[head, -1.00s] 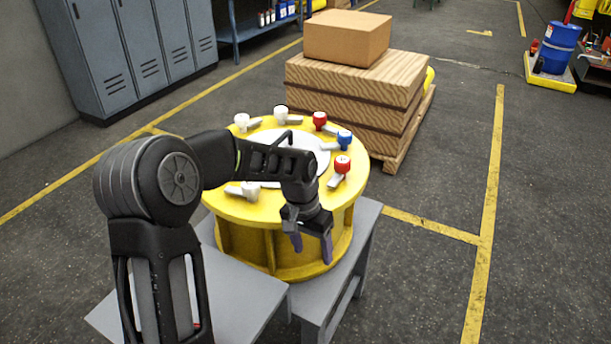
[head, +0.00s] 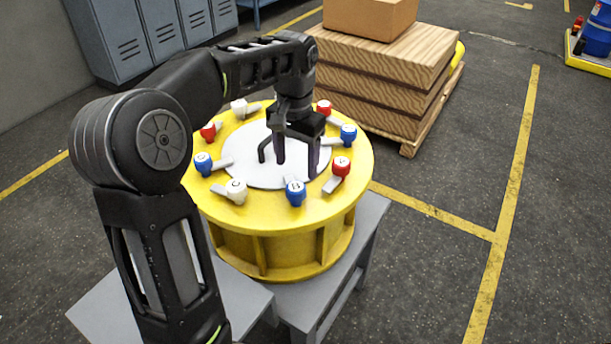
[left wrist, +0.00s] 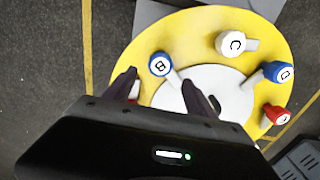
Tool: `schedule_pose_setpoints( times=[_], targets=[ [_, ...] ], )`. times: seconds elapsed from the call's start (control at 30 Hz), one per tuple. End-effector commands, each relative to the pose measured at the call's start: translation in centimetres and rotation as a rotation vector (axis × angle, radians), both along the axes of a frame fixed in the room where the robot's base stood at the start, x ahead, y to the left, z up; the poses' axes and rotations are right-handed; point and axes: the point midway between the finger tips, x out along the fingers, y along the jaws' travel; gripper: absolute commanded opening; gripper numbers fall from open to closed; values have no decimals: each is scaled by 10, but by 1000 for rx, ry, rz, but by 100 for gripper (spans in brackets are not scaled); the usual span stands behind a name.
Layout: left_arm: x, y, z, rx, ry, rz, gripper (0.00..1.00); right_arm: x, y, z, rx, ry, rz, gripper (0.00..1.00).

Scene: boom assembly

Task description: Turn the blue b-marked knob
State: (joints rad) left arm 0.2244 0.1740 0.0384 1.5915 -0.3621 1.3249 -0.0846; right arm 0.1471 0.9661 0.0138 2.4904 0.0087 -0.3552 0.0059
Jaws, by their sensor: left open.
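The blue B-marked knob (head: 295,192) stands at the front of the yellow round drum top (head: 345,200), with a pale lever pointing inward. In the left wrist view the blue B-marked knob (left wrist: 160,65) shows between and just beyond the fingertips. My left gripper (head: 297,163) is open and empty, pointing down over the drum top, behind the knob in the head view. It also shows in the left wrist view (left wrist: 158,84). I cannot tell its exact height above the top. My right gripper is not in view.
Near it are a white C knob (head: 236,190), a blue D knob (head: 203,162) and a red knob (head: 341,166). Another blue knob (head: 348,134) is at the right. A wooden stack (head: 400,75) stands behind.

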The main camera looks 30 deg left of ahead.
Motion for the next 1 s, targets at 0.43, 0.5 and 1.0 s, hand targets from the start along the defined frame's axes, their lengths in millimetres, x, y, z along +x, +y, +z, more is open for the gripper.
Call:
schedule_pose_setpoints(
  times=[0.43, 0.5, 1.0],
  targets=[
    [0, 0, -10, 0, 2, 0, 64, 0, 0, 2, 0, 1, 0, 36],
    [-1, 0, -19, 0, 4, -1, 64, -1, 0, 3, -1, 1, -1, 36],
    [0, 0, -78, -1, 1, 0, 64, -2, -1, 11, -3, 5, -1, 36]
  ],
)
